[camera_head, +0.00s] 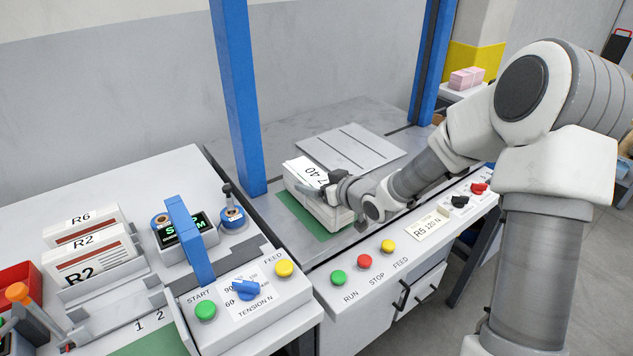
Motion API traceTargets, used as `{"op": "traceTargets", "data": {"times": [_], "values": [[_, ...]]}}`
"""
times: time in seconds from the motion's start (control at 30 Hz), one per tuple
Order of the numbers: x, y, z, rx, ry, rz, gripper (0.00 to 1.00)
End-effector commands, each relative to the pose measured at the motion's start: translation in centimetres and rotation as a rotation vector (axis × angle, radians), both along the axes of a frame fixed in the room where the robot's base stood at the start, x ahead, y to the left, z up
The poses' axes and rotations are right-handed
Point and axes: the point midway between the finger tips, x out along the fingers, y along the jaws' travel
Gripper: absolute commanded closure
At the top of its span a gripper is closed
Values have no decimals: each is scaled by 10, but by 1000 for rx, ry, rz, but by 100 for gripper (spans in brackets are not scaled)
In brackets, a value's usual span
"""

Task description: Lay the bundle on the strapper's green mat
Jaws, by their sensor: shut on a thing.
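My gripper (336,187) reaches in from the right and is shut on the bundle; the fingers are partly hidden. A second green mat (150,340) shows at the bottom left, by the unit marked "TENSION N".
The front panel has RUN, STOP and FEED buttons (364,261). Labelled white bundles (90,250) stand at the left.

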Motion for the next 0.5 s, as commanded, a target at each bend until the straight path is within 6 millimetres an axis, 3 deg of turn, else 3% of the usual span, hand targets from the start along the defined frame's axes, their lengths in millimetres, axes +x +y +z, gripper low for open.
{"op": "traceTargets", "data": {"times": [0.5], "values": [[1, 1, -2, 2, -7, 1, 100]]}}
